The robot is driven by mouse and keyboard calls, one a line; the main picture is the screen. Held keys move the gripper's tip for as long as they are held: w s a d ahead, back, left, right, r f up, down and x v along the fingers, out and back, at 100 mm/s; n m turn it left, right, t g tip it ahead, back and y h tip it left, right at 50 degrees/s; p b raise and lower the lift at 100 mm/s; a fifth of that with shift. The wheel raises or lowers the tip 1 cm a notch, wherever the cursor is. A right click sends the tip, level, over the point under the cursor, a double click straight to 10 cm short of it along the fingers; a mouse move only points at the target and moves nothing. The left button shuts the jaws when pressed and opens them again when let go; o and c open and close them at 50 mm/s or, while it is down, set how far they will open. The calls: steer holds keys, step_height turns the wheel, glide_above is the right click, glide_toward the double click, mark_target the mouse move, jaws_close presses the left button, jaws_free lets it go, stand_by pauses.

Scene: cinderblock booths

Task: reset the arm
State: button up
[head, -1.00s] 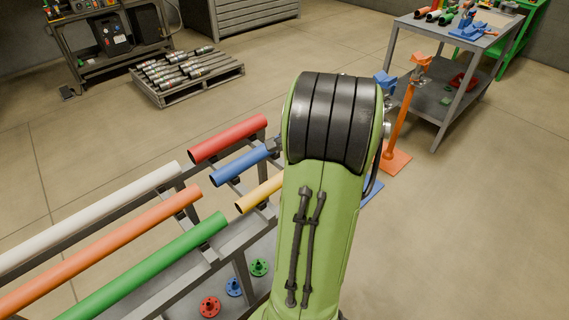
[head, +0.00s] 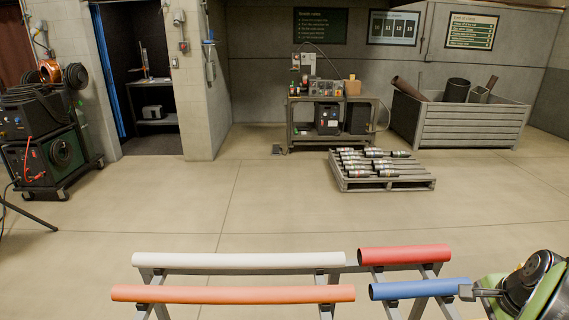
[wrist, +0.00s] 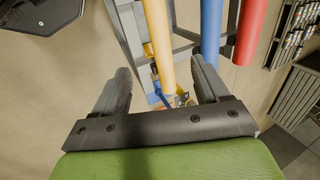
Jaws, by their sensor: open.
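My gripper (wrist: 160,68) is open, with its two dark fingers spread apart in the wrist view. Nothing is held between them. The yellow pipe (wrist: 159,45) shows beyond the gap between the fingers, and I cannot tell how far off it is. The blue pipe (wrist: 210,32) and the red pipe (wrist: 250,28) lie to its right. In the head view my green arm enters at the lower right corner, and part of the gripper overlaps the right end of the blue pipe (head: 420,289). Whether they touch is unclear.
The rack (head: 331,279) also bears a red pipe (head: 404,255), a white pipe (head: 240,260) and an orange pipe (head: 235,294). A low pallet (head: 400,184) with several dark cylinders, a workbench (head: 298,130) and a large bin (head: 465,127) stand behind. The floor between is clear.

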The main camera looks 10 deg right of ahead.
steer(key=w+a+r+n+p, duration=0.15)
steer(key=a+r+n, duration=0.3)
steer(key=a, duration=0.65)
steer(key=w+a+r+n, duration=0.2)
steer(key=a+r+n, duration=0.3)
steer(key=a, duration=0.5)
steer(key=s+a+n+t+y+p, duration=0.1)
steer(key=s+a+n, duration=0.8)
steer(key=a+n, duration=0.2)
steer(key=shift+s+a, duration=0.15)
steer(key=shift+s, duration=0.25)
steer(key=shift+w+a, duration=0.1)
steer(key=shift+w, duration=0.05)
steer(key=shift+c, duration=0.3)
